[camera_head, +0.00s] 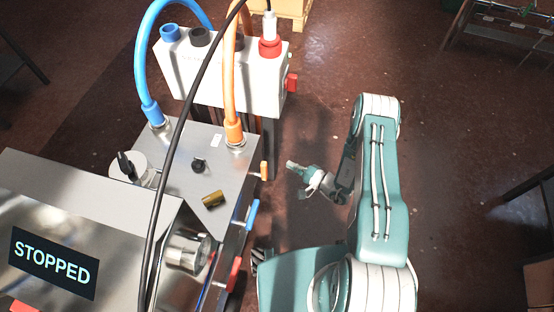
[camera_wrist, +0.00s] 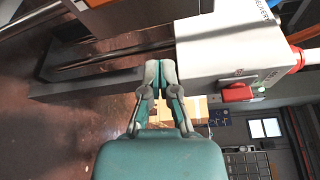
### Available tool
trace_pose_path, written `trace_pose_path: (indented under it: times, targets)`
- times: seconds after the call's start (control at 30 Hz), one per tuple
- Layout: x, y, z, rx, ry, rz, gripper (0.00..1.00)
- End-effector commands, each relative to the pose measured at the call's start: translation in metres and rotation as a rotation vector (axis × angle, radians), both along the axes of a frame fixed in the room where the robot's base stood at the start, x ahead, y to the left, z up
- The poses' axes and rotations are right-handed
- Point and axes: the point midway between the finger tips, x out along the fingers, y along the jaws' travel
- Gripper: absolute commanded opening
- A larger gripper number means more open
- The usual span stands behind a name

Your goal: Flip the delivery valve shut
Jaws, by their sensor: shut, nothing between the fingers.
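My gripper (camera_head: 296,166) is shut and empty, held in the air to the right of the machine. In the wrist view its two fingertips (camera_wrist: 161,68) meet in front of the white box's lower edge. Several coloured handles lie along the machine's right side: an orange one (camera_head: 264,170), a blue one (camera_head: 252,215) and a red one (camera_head: 234,274). A red block-like handle (camera_head: 292,83) sits on the white box's right end, and it also shows in the wrist view (camera_wrist: 237,94). I cannot tell which of these is the delivery valve. My gripper appears apart from all of them.
The white box (camera_head: 215,75) carries blue and orange hoses (camera_head: 229,70). A black cable (camera_head: 180,130) hangs across the head view. The display (camera_head: 52,263) reads STOPPED. A brass cylinder (camera_head: 213,199) lies on the metal top. Open floor (camera_head: 460,150) is to the right.

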Motion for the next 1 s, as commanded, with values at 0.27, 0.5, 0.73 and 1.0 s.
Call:
trace_pose_path:
  times: [0.27,0.5,0.73,1.0]
  targets:
    - [-0.015,-0.014,0.0,-0.006,0.0,0.001,0.0]
    - [-0.015,-0.015,0.0,-0.004,0.0,0.001,0.0]
    - [-0.015,-0.016,0.0,-0.003,0.0,0.001,0.0]
    - [-0.001,-0.006,0.047,-0.003,-0.007,0.121,0.0]
